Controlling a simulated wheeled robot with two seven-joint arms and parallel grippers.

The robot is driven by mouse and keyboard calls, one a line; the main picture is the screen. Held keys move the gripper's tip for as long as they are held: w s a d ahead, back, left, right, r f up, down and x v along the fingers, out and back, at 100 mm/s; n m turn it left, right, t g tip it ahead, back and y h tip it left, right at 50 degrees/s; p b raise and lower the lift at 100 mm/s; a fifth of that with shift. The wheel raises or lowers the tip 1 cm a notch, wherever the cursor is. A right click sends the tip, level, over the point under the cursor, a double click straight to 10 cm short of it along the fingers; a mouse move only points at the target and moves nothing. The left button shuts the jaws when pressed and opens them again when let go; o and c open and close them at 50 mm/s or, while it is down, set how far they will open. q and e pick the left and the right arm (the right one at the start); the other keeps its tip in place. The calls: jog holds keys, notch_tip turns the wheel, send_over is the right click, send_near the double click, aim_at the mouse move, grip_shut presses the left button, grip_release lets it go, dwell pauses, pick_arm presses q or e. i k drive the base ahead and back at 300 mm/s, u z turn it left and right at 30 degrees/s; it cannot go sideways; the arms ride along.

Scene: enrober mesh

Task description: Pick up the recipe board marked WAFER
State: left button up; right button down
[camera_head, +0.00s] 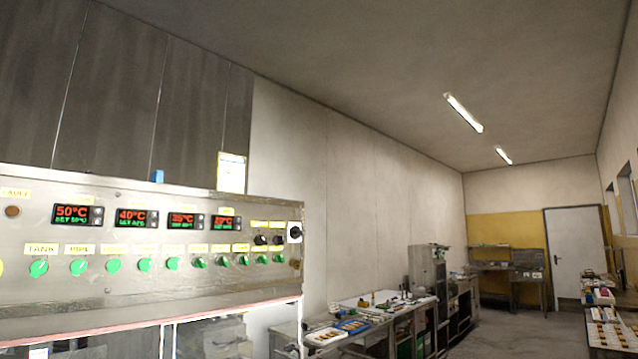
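No board that I can read as WAFER shows in the head view. A small white sheet or board (231,172) with a yellowish edge stands upright on top of the steel control panel (130,280), near its right end. Its print is too small to read. Neither of my grippers is in view.
The control panel with lit displays and green knobs fills the left. A worktable (398,313) with trays and small items stands beyond it, then a steel cabinet (424,280). At right is another loaded table (610,333). Floor (510,325) between is clear toward a white door (574,252).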

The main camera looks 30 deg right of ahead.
aim_at(230, 167)
jog(key=z, duration=2.15)
jog(key=i, duration=2.7)
jog(key=u, duration=2.35)
